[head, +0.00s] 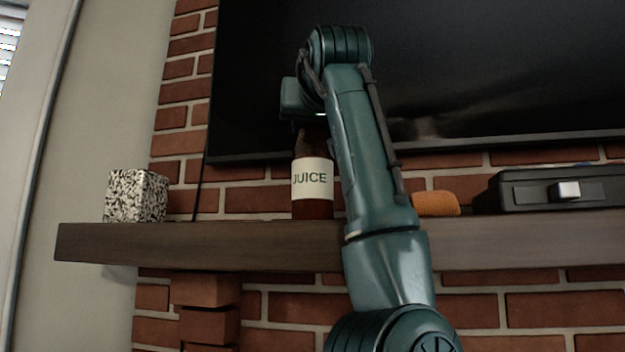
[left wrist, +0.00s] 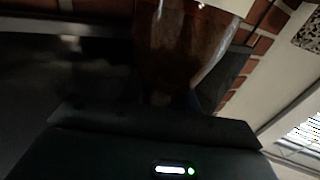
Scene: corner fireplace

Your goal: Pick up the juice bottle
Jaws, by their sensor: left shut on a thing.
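The juice bottle (head: 313,180) is dark brown with a cream label reading "JUICE". In the head view it is upright at the wooden mantel shelf (head: 200,243), left of my forearm; I cannot tell whether its base touches the shelf. My left gripper (head: 311,126) is above it, shut on its top, with the fingers mostly hidden in shadow. In the left wrist view the brown body of the bottle (left wrist: 185,50) is close up, with its narrow end between the dark fingers (left wrist: 165,103). My right gripper is not in view.
A black-and-white speckled cube (head: 136,196) sits on the shelf's left end. An orange-brown object (head: 436,204) and a black case (head: 555,188) sit to the right of my arm. A large dark screen (head: 480,70) hangs behind. The shelf between cube and bottle is clear.

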